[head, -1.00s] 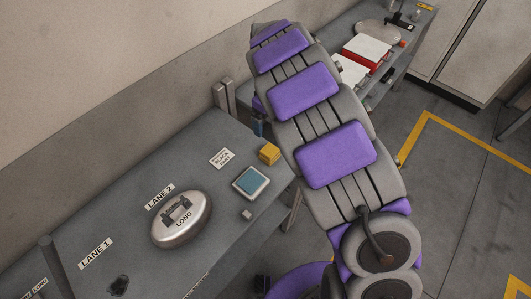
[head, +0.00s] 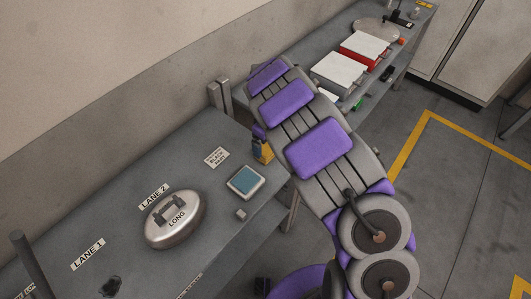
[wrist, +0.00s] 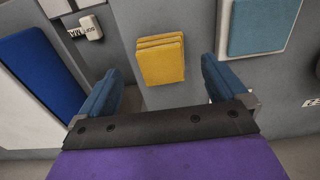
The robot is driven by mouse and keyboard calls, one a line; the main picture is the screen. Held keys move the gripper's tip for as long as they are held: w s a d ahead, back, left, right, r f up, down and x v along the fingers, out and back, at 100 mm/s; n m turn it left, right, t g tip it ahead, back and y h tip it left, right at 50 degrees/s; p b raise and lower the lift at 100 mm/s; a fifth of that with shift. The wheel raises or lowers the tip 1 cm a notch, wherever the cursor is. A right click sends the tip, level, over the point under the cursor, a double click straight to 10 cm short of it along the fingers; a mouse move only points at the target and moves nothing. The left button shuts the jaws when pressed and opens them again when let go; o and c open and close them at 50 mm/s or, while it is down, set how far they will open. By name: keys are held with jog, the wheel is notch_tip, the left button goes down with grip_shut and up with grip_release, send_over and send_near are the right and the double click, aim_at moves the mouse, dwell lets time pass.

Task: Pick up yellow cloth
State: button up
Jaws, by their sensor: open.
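The yellow cloth (head: 265,153) is a small folded stack on the grey bench, near its right edge in the head view. My arm partly covers it there. In the wrist view the yellow cloth (wrist: 160,60) lies ahead, between the lines of my two blue fingers. My gripper (wrist: 160,72) is open and empty, with one finger to each side of the cloth. I cannot tell how far the fingertips are from it. In the head view my gripper (head: 258,142) is mostly hidden behind my arm, right at the cloth.
A teal pad in a white frame (head: 246,182) lies close to the cloth, beside a small grey block (head: 241,215). A second bench (head: 340,108) behind holds red and white boxes.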

aim_at(265, 149)
jog(key=shift+d+f, duration=0.1)
jog(key=shift+f, duration=0.35)
jog(key=f, duration=0.2)
jog(key=a+f+b, duration=0.1)
jog(key=shift+w+f, duration=0.15)
jog(key=shift+f, duration=0.25)
jog(key=shift+a+f, duration=0.25)
jog(key=shift+a, duration=0.2)
jog(key=shift+d+r, duration=0.15)
jog(key=shift+d, duration=0.4)
jog(key=shift+c, duration=1.2)
jog(key=shift+d, duration=0.2)
jog(key=c, duration=0.3)
jog(key=shift+a, duration=0.5)
jog(key=c, duration=0.5)
jog(key=shift+d, duration=0.1)
